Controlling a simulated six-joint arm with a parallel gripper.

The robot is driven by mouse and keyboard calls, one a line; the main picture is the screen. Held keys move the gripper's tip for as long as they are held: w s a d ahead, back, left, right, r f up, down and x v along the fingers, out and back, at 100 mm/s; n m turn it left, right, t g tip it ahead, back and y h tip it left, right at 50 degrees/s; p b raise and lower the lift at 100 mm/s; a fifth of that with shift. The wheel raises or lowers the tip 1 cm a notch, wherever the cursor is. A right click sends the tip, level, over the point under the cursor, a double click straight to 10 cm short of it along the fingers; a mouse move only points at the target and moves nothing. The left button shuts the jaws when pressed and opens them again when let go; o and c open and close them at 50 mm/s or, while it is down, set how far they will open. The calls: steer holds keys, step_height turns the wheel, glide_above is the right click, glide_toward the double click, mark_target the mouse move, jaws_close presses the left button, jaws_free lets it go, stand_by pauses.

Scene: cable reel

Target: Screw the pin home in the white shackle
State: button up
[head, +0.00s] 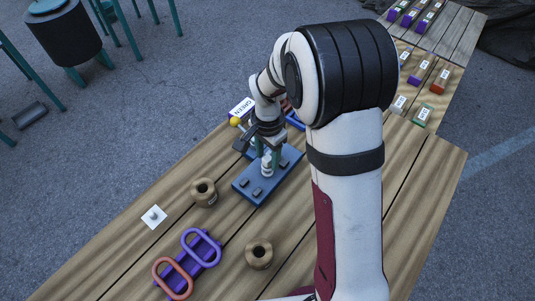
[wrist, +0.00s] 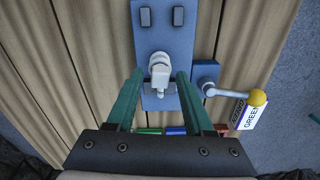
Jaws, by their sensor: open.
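The white shackle (wrist: 160,66) stands on a blue plate (wrist: 165,40) in the wrist view. In the head view the blue plate (head: 256,188) lies on the wooden table, and the shackle (head: 267,164) shows partly between my fingers. My gripper (wrist: 160,74) is open, with one green finger on each side of the shackle and a visible gap to each. In the head view my gripper (head: 269,150) points down over the plate. I cannot make out the pin apart from the shackle's white parts.
A lever with a yellow ball (wrist: 258,97) and a GREEN sign (wrist: 252,113) stand close to the plate. Two wooden rings (head: 203,191) (head: 259,254), a white square with a knob (head: 153,216) and a purple piece with oval links (head: 200,249) lie on the table. Labelled blocks (head: 421,115) sit farther back.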

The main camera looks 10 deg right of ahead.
steer(key=shift+r, duration=0.15)
steer(key=shift+r, duration=2.15)
